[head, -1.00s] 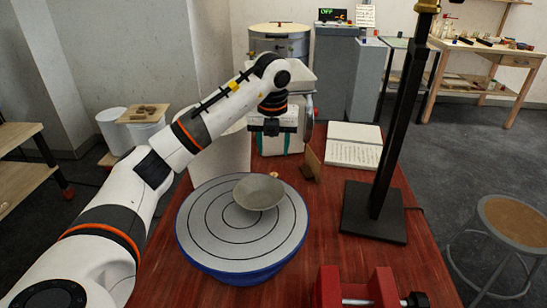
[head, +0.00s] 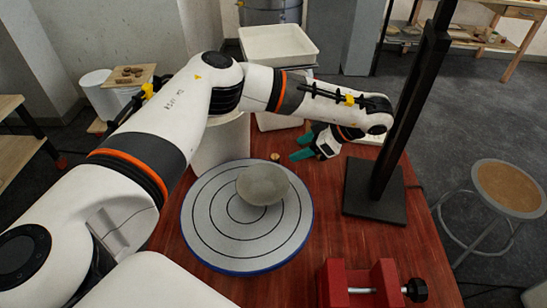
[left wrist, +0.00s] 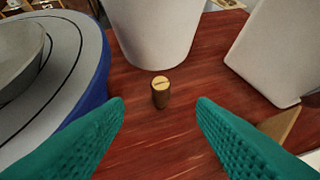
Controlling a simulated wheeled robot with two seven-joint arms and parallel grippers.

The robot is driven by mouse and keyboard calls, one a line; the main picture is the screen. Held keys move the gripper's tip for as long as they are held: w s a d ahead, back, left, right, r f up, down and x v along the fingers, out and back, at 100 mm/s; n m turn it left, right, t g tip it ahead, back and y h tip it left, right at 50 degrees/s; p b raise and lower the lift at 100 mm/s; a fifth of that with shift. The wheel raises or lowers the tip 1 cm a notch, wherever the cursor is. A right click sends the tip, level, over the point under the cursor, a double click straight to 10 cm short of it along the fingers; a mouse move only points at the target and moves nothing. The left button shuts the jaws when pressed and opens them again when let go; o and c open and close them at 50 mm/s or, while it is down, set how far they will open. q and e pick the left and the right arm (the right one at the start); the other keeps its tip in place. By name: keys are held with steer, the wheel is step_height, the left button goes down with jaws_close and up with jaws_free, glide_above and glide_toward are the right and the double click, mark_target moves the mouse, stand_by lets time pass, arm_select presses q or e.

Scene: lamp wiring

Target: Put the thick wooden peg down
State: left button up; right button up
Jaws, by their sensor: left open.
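The thick wooden peg (left wrist: 161,92) stands upright on the red table, brown with a lighter, slotted top. In the head view a small tan spot (head: 275,157) behind the wheel appears to be its top. My left gripper (left wrist: 160,101) has its two teal fingers wide apart, with nothing between the tips. The peg stands beyond the fingertips, centred between them and apart from both. In the head view my left gripper (head: 301,147) is low over the table, to the right of the peg. My right gripper is not in view.
A grey wheel with a blue rim (head: 215,232) bears a grey bowl (head: 262,184). A white bucket (left wrist: 157,40) stands close behind the peg, and a white block (left wrist: 270,55) to its right. A black post (head: 405,110) and a red clamp (head: 335,285) stand at right.

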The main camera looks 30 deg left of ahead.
mark_target(279, 157)
arm_select(q)
steer(key=x, duration=0.4)
steer(key=shift+s+a+f, duration=0.15)
steer(key=shift+a+f, duration=0.05)
steer(key=p+x, duration=0.2)
steer(key=x, duration=0.3)
steer(key=shift+a+f, duration=0.2)
steer(key=shift+a, duration=0.05)
steer(key=shift+a+f, duration=0.15)
steer(key=shift+f, duration=0.05)
steer(key=c, duration=1)
jaws_close()
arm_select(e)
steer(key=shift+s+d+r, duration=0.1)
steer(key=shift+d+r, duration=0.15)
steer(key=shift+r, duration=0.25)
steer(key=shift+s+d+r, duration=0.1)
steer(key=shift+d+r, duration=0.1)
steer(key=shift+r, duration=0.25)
